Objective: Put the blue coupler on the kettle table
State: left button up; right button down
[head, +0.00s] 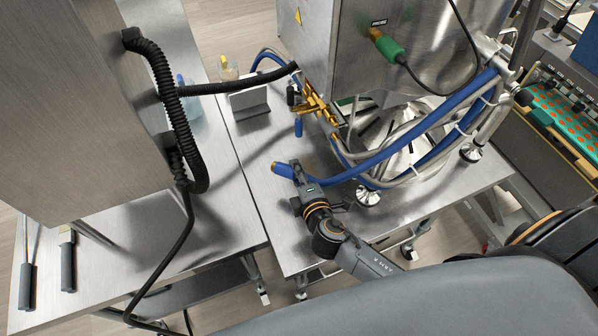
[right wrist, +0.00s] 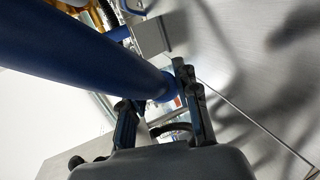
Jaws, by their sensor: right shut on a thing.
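The blue coupler (head: 284,171) is the end of a thick blue hose (head: 375,157), with a small brass-coloured tip. My right gripper (head: 298,176) is shut on it just behind that end, over the kettle table (head: 268,217). In the right wrist view the blue hose (right wrist: 85,58) runs down from the upper left between the fingers of the right gripper (right wrist: 158,98). I cannot tell whether the coupler touches the tabletop. My left gripper is not in view.
The steel kettle (head: 440,50) stands on the table with hoses looped around its legs. A brass valve (head: 316,103) with a blue handle is behind the gripper. Left stands another table (head: 140,235) with a steel cabinet (head: 75,100) and black hose. The kettle table's front left is bare.

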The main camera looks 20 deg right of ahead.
notch_tip(320, 180, down, 6)
jog(key=b, duration=0.5)
jog(key=shift+f+b, duration=0.7)
jog(key=shift+b, duration=0.05)
jog(key=c, duration=1)
grip_release()
jog(key=shift+o, duration=0.4)
jog(key=v, duration=1.2)
jog(key=shift+r, duration=0.1)
